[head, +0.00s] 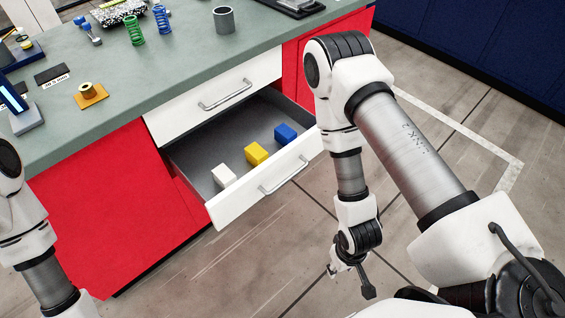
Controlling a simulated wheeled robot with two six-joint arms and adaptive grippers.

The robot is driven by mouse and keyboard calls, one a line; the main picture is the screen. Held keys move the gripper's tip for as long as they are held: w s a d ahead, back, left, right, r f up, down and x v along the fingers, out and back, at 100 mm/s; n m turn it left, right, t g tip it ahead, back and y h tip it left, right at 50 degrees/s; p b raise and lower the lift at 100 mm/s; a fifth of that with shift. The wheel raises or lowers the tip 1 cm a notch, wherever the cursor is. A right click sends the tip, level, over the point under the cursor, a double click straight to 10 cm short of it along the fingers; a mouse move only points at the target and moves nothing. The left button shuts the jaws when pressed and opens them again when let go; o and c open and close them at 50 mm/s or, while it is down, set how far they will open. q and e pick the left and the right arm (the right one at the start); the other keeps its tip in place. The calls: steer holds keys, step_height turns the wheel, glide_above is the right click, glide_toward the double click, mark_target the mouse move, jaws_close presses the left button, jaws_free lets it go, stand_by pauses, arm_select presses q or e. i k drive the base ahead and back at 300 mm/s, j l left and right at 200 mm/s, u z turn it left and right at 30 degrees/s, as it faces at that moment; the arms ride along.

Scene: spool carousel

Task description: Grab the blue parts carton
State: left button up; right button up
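The blue parts carton (286,133) is a small blue block inside the open lower drawer (206,153), at its right end. A yellow carton (256,154) and a white carton (223,176) stand in the same drawer to its left, with gaps between them. My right gripper (352,281) hangs low over the floor, in front of and below the drawer, apart from it. Its fingers look spread, with nothing seen between them. My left arm shows at the left edge, but its gripper is out of the picture.
The upper drawer (215,98) is closed. The green worktop (190,57) holds green and blue springs, a grey cup (224,19) and a spool on an orange base (90,94). The open drawer's front (264,181) juts out over the floor. The floor right of my arm is clear.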

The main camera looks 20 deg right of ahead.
mark_target(284, 134)
steer(key=i+l+z, duration=0.1)
steer(key=l, duration=0.3)
steer(key=i+l+z, duration=0.15)
steer(key=l, duration=0.25)
steer(key=l+z, duration=0.1)
steer(key=l, duration=0.3)
steer(key=i+l+z, duration=0.1)
steer(key=l, duration=0.25)
steer(key=i, duration=0.6)
